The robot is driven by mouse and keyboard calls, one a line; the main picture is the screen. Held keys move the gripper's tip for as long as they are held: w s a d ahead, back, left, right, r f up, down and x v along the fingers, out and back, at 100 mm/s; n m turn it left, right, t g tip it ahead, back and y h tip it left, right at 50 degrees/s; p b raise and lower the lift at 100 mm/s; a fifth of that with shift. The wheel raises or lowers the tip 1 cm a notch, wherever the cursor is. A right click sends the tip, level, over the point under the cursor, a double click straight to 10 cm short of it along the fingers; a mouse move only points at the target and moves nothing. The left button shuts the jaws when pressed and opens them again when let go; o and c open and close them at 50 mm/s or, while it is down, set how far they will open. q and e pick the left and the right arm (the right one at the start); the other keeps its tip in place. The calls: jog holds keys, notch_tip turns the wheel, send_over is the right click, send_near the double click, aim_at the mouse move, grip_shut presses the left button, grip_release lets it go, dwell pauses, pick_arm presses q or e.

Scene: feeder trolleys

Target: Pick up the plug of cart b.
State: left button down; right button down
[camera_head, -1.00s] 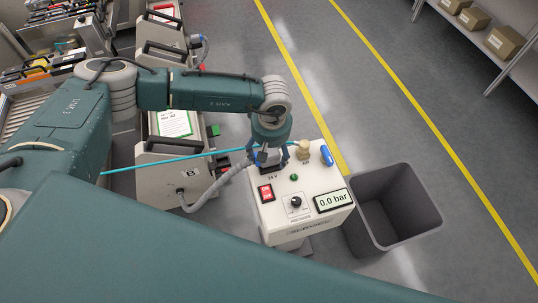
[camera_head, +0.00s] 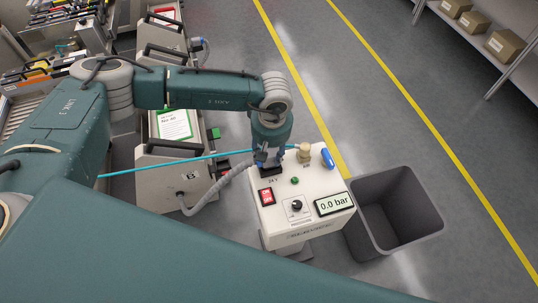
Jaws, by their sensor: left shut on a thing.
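Cart b (camera_head: 170,178), a beige trolley with a "B" label, stands left of the white service box (camera_head: 277,213). A thick grey cable (camera_head: 226,178) runs from the cart up to the top of the box. My left gripper (camera_head: 269,161) points down at the back left of the box top, by the "24 V" mark. It is shut on the dark plug (camera_head: 270,171) at the cable's end. The gripper hides most of the plug, and I cannot tell how deep it sits in the socket. My right gripper is not in view.
A light blue hose (camera_head: 190,158) runs across to the brass air fitting (camera_head: 304,152) on the box. A blue part (camera_head: 327,158) stands beside it. A grey bin (camera_head: 413,235) is right of the box. Shelves with cartons (camera_head: 502,43) stand at top right.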

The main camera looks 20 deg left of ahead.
pick_arm(q)
notch_tip(320, 180, up, 18)
jog(key=b, duration=0.5)
notch_tip(320, 180, up, 4)
send_over(270, 153)
jog(key=shift+f+p, duration=0.1)
jog(key=shift+p, duration=0.2)
